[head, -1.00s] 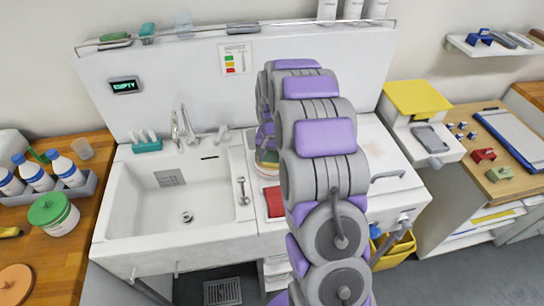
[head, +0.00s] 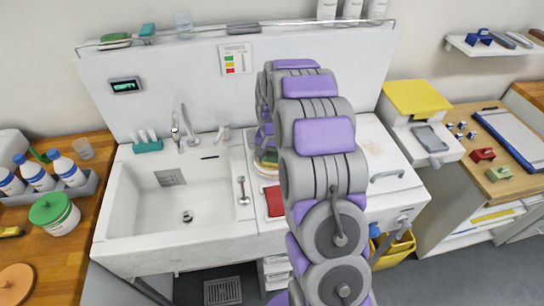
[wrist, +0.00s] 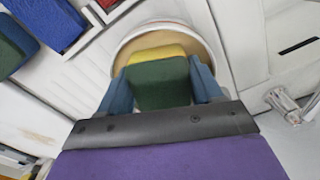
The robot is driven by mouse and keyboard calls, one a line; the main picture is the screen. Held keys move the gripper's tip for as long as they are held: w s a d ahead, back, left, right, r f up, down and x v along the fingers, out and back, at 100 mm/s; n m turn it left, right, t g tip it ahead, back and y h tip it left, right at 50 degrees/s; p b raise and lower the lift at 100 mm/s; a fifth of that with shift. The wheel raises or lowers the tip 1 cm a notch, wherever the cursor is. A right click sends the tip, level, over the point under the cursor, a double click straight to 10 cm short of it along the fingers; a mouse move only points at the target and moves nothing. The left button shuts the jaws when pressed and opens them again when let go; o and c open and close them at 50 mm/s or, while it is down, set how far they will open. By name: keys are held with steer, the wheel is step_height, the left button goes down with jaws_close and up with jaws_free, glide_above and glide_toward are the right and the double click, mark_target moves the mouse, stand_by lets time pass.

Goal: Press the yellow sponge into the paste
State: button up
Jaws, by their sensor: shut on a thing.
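In the wrist view, my gripper (wrist: 162,84) is shut on the yellow sponge (wrist: 158,53), which has a dark green layer (wrist: 162,88) facing the camera. A blue finger stands at each side of it. The sponge is over a round, pale-rimmed dish (wrist: 122,54) with tan paste (wrist: 187,43) showing around its far edge. I cannot tell how deeply the sponge touches the paste, as its underside is hidden.
A white sink (head: 187,217) with a tap (head: 178,128) lies left of the dish. A red pad (head: 274,201) lies in front of the dish. Blue (wrist: 48,20) and dark teal (wrist: 12,45) blocks sit near the gripper.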

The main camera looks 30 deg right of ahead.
mark_target(271, 155)
steer(key=shift+s+a+f, duration=0.1)
steer(key=shift+s+f, duration=0.05)
steer(key=shift+r+p, duration=0.3)
steer(key=shift+r, duration=0.2)
steer(key=shift+r+p, duration=1.1)
steer(key=shift+r, duration=1.95)
steer(key=shift+w, duration=0.2)
